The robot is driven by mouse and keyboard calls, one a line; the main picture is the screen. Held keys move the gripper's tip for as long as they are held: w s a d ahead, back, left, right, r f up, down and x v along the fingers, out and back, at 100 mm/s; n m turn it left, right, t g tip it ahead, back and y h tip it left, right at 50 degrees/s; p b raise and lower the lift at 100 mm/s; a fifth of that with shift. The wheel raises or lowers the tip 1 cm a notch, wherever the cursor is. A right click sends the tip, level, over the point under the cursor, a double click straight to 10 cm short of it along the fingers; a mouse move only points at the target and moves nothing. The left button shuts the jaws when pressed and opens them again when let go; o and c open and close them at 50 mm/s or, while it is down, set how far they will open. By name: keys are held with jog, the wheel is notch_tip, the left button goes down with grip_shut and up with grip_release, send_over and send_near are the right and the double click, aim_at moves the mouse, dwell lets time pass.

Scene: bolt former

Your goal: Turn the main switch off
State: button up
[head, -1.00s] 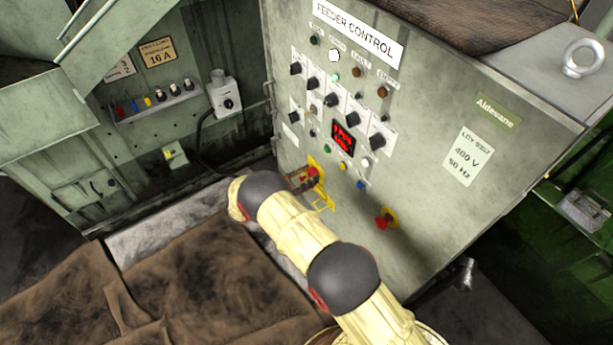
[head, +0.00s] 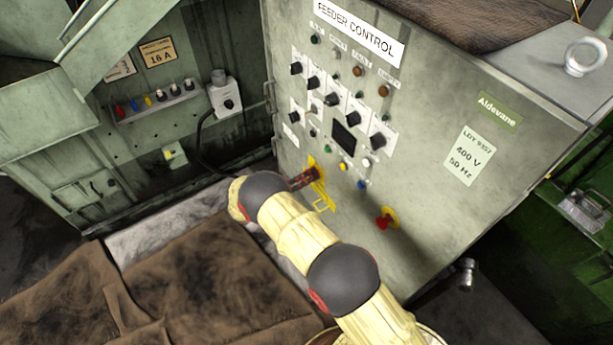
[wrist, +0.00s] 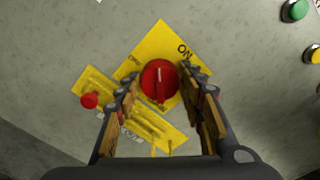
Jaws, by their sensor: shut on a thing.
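The main switch is a red round knob (wrist: 158,80) on a yellow plate (wrist: 160,36) marked ON and OFF, in the middle of the wrist view. A white line on the knob points up in that view, between the two words. My gripper (wrist: 160,82) is shut on the knob, one finger on each side. In the head view the yellow plate (head: 323,199) shows low on the grey feeder control cabinet (head: 430,190), and my arm partly covers that area. The knob is mostly hidden there.
A red mushroom button (head: 385,219) on a yellow disc sits right of the switch. A yellow hasp with a small red part (wrist: 90,100) lies beside the plate. Several knobs and lamps fill the panel above, around a dark display (head: 343,138).

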jog(key=shift+w+a+f+n, duration=0.1)
jog(key=shift+n, duration=2.05)
jog(key=shift+w+a+n, duration=0.1)
jog(key=shift+n, duration=2.05)
jog(key=o, duration=1.1)
jog(key=shift+d, duration=0.1)
jog(key=shift+o, duration=0.2)
jog(key=shift+s+f, duration=0.1)
jog(key=v, duration=1.2)
